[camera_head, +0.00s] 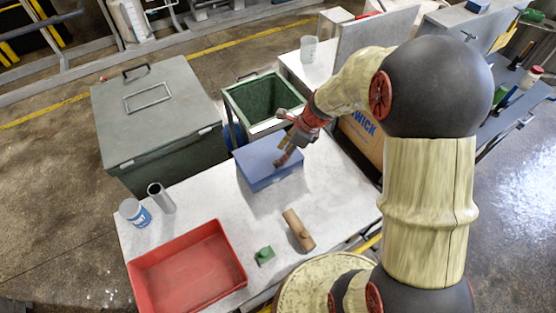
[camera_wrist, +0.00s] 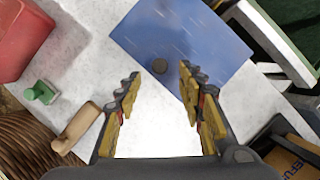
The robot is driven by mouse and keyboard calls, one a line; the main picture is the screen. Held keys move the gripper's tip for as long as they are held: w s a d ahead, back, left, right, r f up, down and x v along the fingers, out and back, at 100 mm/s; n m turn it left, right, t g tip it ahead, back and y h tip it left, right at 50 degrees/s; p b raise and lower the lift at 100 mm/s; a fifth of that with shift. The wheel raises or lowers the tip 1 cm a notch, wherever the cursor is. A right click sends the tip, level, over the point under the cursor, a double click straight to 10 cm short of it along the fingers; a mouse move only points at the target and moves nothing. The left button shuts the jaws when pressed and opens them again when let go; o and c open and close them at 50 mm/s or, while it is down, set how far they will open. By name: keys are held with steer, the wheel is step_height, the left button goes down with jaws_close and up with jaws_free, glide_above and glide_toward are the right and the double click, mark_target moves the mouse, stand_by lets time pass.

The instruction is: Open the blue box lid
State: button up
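The blue box (camera_head: 262,160) sits on the white table at its back edge, and its lid looks closed. In the wrist view the blue lid (camera_wrist: 190,45) is a flat, scuffed panel with a small dark round knob (camera_wrist: 160,66) near its edge. My gripper (camera_head: 284,158) is over the front part of the lid in the head view. In the wrist view my gripper (camera_wrist: 160,85) is open, with its two yellow and dark fingers apart. The knob lies between the fingertips in the picture; no contact is visible. In the head view my gripper hides part of the lid.
A green open bin (camera_head: 262,100) stands behind the box. A large grey-green chest (camera_head: 155,115) is at left.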

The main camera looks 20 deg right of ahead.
steer(key=b+x, duration=0.1)
steer(key=x, duration=0.4)
steer(key=c, duration=0.3)
jaws_close()
stand_by(0.6)
